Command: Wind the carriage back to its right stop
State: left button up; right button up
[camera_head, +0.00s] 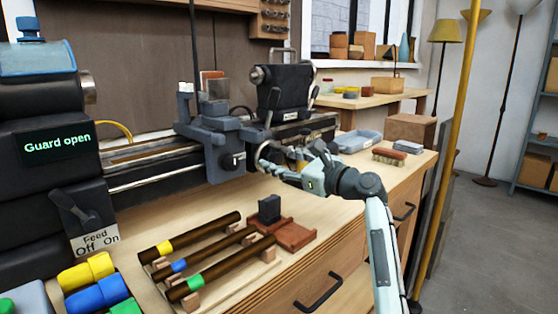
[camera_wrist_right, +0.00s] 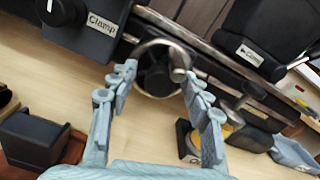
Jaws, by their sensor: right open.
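The blue-grey carriage (camera_head: 216,133) sits on the lathe bed (camera_head: 150,172), left of the black tailstock (camera_head: 285,88). A metal handwheel (camera_wrist_right: 140,58) with a small handle (camera_wrist_right: 179,74) shows in the wrist view. In the head view the handwheel (camera_head: 261,152) is just right of the carriage front, partly hidden by my gripper. My right gripper (camera_head: 268,168) is at the handwheel. In the wrist view its fingers (camera_wrist_right: 157,82) are spread either side of the wheel's lower part, the right finger close to the handle. Contact cannot be told. My left gripper is out of view.
The headstock display (camera_head: 57,145) reads "Guard open". A feed lever (camera_head: 72,208) is below it. Rods on a wooden rack (camera_head: 205,262) and a dark block (camera_head: 269,209) lie in front of the bed. A grey tray (camera_head: 357,140) and a brush (camera_head: 389,155) are at right.

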jog(key=v, duration=1.2)
